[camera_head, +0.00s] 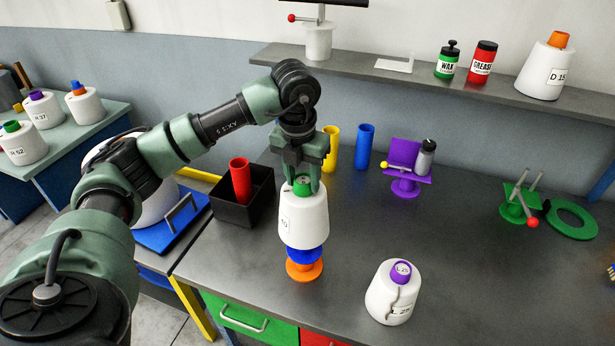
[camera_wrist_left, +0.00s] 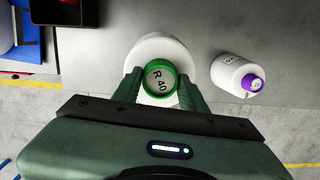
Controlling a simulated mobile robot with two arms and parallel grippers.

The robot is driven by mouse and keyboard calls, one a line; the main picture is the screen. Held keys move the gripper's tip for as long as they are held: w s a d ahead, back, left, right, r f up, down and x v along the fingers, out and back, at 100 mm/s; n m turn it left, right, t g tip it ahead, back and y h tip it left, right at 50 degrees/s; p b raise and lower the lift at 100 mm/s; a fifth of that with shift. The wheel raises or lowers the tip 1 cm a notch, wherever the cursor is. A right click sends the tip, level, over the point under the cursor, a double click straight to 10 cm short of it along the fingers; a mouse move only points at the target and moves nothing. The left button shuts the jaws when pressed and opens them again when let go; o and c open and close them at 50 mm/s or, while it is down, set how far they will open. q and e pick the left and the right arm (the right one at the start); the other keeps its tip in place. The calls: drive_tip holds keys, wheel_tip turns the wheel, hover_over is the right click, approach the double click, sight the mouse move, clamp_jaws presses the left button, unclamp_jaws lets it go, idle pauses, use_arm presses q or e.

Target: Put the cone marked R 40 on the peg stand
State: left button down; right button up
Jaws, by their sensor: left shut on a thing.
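The cone marked R 40 is a white yarn cone (camera_head: 303,222) with a green top, upright in the head view. In the left wrist view its green top (camera_wrist_left: 159,82) reads "R 40". My left gripper (camera_head: 303,184) points down and is shut on the green top; its two fingers show on either side of it in the left wrist view (camera_wrist_left: 160,92). The peg stand (camera_head: 304,271), with an orange base and a blue part above it, shows directly below the cone. I cannot tell whether the cone touches the blue part. The peg itself is hidden.
A white cone with a purple top (camera_head: 393,293) stands to the right near the table's front edge. A black bin (camera_head: 248,206) holding a red tube is to the left. A purple stand (camera_head: 405,180) and a green ring (camera_head: 571,220) are farther right. The table's middle is clear.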

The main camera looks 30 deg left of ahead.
use_arm(q)
drive_tip(key=shift+f+b, duration=0.25)
drive_tip(key=shift+b, duration=0.15)
drive_tip(key=shift+f+b, duration=0.85)
drive_tip(key=shift+f, duration=0.25)
drive_tip(key=shift+f+b, duration=1.9)
drive_tip(key=shift+f, duration=0.75)
drive_tip(key=c, duration=0.7)
unclamp_jaws()
drive_tip(key=shift+s, duration=0.1)
drive_tip(key=shift+b, duration=0.3)
